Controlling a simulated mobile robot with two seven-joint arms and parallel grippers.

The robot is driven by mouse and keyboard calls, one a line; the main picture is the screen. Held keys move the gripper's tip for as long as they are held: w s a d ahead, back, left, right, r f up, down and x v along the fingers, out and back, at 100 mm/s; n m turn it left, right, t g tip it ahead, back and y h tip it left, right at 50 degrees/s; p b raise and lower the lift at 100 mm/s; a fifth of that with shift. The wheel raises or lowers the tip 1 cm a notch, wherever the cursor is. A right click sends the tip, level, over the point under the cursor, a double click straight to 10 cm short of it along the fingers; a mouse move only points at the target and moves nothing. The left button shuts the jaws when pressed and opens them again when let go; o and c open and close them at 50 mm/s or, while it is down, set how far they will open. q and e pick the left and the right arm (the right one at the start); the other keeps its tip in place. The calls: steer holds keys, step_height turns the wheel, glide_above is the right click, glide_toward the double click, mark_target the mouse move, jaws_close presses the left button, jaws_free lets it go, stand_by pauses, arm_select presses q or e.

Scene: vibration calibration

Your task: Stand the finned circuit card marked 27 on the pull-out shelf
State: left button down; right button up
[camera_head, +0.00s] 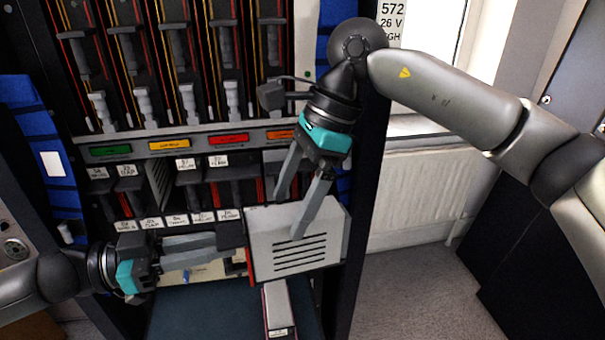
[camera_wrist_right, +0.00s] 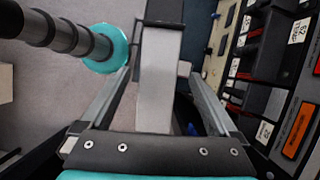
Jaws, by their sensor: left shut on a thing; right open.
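A pale grey card (camera_head: 312,232) with dark slots on its broad face is held upright in front of the rack. I cannot read a 27 on it. My left gripper (camera_head: 240,240) is shut on its left edge. My right gripper (camera_head: 289,218) is open, its fingers reaching down over the card. In the right wrist view, a pale grey piece (camera_wrist_right: 157,80) lies between the open fingers (camera_wrist_right: 155,105). A dark blue-green surface (camera_head: 190,318), which looks like the pull-out shelf, lies low at the front. A pale narrow block (camera_head: 279,306) with a red edge shows below the card.
The rack has upright modules (camera_head: 175,55) above and a row of coloured labels (camera_head: 229,139). Lower slots hold dark handles (camera_head: 190,195) with white tags. A radiator (camera_head: 410,205) and open floor (camera_head: 410,285) lie to the right.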

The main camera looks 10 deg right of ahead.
mark_target(276, 237)
arm_select(q)
steer(key=shift+r, duration=0.1)
arm_select(e)
steer(key=x, duration=0.7)
steer(key=shift+r, duration=0.1)
steer(key=shift+c, duration=0.3)
jaws_close()
arm_select(q)
steer(key=c, duration=0.7)
jaws_free()
